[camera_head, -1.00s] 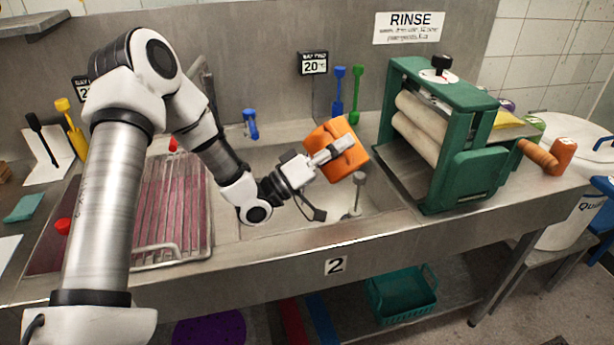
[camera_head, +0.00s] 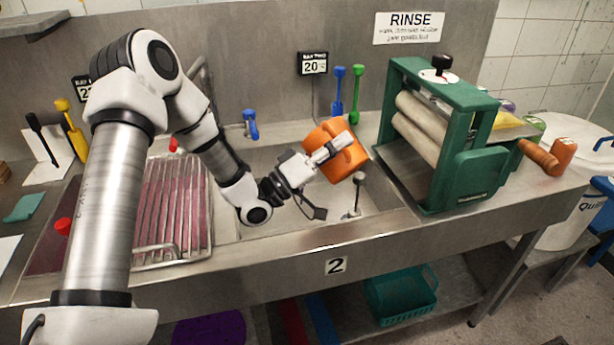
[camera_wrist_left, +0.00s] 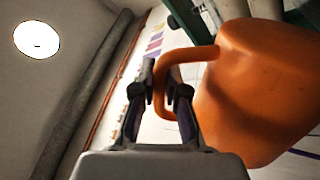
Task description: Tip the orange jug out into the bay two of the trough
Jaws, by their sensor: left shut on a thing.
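The orange jug (camera_head: 336,151) is tilted on its side above bay two of the trough (camera_head: 381,203), the basin behind the number 2 label. My left gripper (camera_head: 328,150) is shut on the jug's handle. In the left wrist view the jug (camera_wrist_left: 262,95) fills the right side, and its looped handle lies between the fingers of my left gripper (camera_wrist_left: 166,95). The jug's mouth is turned away, so its contents are hidden. No stream of liquid shows. My right gripper is not in view.
A green wringer (camera_head: 468,165) with pale rollers stands right of the basin. A standpipe (camera_head: 357,195) rises in bay two. A wire rack (camera_head: 172,215) covers the reddish bay to the left. A blue tap (camera_head: 250,124) is behind the basin.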

